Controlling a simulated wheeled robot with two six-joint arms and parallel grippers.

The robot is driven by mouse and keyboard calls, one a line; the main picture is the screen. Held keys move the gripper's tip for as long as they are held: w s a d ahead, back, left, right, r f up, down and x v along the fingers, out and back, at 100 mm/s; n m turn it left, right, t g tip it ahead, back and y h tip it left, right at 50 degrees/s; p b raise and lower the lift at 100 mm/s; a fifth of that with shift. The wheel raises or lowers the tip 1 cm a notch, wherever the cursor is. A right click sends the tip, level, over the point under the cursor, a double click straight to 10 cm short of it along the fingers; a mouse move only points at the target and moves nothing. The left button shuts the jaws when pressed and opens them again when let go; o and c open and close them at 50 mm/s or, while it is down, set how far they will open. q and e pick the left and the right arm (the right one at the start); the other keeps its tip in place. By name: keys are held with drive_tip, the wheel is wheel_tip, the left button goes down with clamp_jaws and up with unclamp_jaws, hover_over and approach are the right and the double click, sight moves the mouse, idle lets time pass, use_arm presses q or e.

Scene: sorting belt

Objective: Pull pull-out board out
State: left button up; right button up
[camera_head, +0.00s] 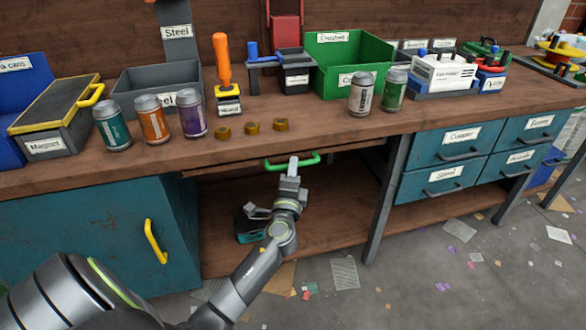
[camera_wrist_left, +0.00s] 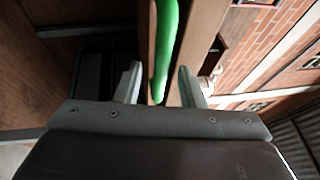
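The pull-out board (camera_head: 225,168) is a thin wooden slab under the bench top, with a green bar handle (camera_head: 308,162) on its front edge. My left gripper (camera_head: 293,163) is at the handle in the head view. In the left wrist view the green handle (camera_wrist_left: 164,50) runs between the two spread fingers of my left gripper (camera_wrist_left: 160,85), with visible gaps on both sides. The fingers look open around the handle, not pressed on it. My right gripper does not show in either view.
The wooden bench top (camera_head: 300,125) above holds several cans, bins and tools. A blue cabinet with a yellow handle (camera_head: 155,241) stands at left, and blue drawers (camera_head: 445,146) at right. A dark teal box (camera_head: 250,229) sits on the lower shelf. The floor in front has scattered paper scraps.

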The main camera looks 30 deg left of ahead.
use_arm(q)
drive_tip(key=shift+w+a+r, duration=0.1)
drive_tip(key=shift+w+a, duration=0.1)
drive_tip(key=shift+w, duration=0.2)
drive_tip(key=shift+c, duration=0.4)
clamp_jaws()
drive_tip(key=shift+s, duration=0.1)
